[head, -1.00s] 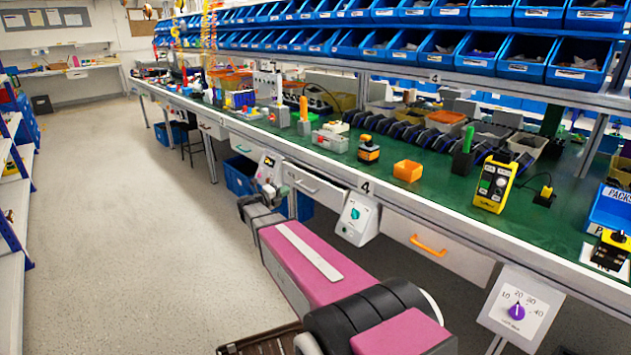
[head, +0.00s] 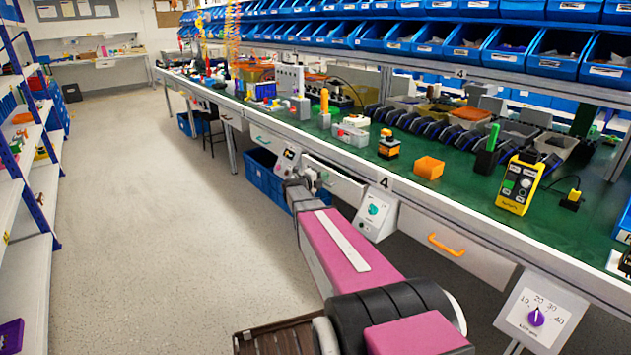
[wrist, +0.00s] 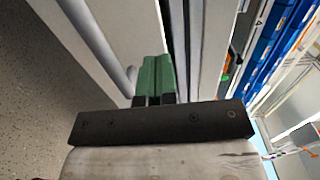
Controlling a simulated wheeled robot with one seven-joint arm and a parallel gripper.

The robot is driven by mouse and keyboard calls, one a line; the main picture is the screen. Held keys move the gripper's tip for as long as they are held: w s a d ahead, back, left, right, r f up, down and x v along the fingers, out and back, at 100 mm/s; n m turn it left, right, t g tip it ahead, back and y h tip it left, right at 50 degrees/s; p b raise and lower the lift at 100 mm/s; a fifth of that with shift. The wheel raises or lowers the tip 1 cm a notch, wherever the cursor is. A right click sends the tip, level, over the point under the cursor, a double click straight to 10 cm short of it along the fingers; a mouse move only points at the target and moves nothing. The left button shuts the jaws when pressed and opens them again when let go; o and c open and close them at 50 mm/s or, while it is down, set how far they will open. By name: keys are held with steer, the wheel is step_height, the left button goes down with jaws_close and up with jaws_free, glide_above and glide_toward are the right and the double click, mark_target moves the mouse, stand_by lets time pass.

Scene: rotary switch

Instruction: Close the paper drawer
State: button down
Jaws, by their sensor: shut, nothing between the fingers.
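A white drawer (head: 345,190) with a grey bar handle sits under the bench edge, partly hidden behind my arm. No label shows that it is the paper drawer. In the wrist view, a pale front panel (wrist: 95,25) with a grey bar fills the upper left, with a dark narrow gap to its right. My gripper (wrist: 155,75) has green fingertips pressed together and empty, close to this panel; I cannot tell if they touch it. In the head view my gripper (head: 308,180) is at the drawer's left end, its fingertips unclear.
A dial box (head: 375,212) hangs right of this drawer, and another box (head: 287,158) hangs to its left. A drawer with an orange handle (head: 446,245) and a purple-knob dial (head: 537,316) are further right. Blue crates (head: 262,175) stand below. The floor at left is clear.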

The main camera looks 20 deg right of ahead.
mark_target(333, 172)
steer(key=shift+x, duration=1.25)
steer(key=shift+x, duration=2.1)
steer(key=shift+w, duration=0.1)
